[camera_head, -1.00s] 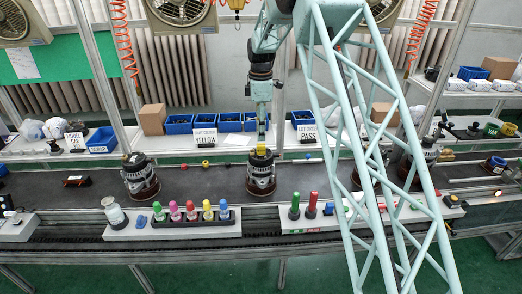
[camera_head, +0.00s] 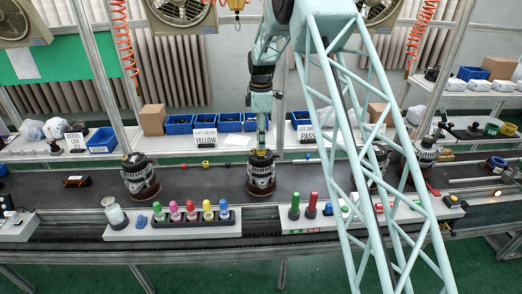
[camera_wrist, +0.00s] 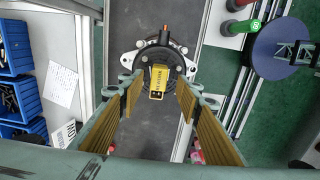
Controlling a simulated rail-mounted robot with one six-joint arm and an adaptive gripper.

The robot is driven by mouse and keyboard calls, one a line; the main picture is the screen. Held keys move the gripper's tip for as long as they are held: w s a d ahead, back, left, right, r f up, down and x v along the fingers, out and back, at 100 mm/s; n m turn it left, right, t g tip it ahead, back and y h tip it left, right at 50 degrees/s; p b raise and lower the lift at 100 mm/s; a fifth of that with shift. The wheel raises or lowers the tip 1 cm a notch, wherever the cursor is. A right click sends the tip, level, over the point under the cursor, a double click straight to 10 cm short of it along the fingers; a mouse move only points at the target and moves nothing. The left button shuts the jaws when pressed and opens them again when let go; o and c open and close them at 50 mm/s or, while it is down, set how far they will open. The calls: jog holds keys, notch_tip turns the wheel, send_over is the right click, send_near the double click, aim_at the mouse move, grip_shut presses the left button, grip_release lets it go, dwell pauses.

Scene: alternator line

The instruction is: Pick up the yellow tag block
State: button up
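The yellow tag block (camera_wrist: 158,82) lies on top of a dark round alternator (camera_wrist: 148,62) in the wrist view, with dark lettering on its face. The same alternator (camera_head: 261,180) stands upright on the dark conveyor in the head view. My gripper (camera_wrist: 159,93) is open. Its two yellow-padded fingers are on the left and right of the block, with a gap on both sides. In the head view my gripper (camera_head: 261,149) is right over the alternator's top, and the block is mostly hidden there.
Other alternators stand on the conveyor, one to the left (camera_head: 140,178) and one to the right (camera_head: 425,157). A rack of coloured bottles (camera_head: 197,219) is in front. Blue bins (camera_head: 229,122) and a "YELLOW" sign (camera_head: 205,136) are behind.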

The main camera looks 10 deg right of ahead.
jog(key=shift+w+f, duration=0.1)
jog(key=shift+f, duration=1.8)
jog(key=shift+c, duration=0.3)
jog(key=c, duration=0.8)
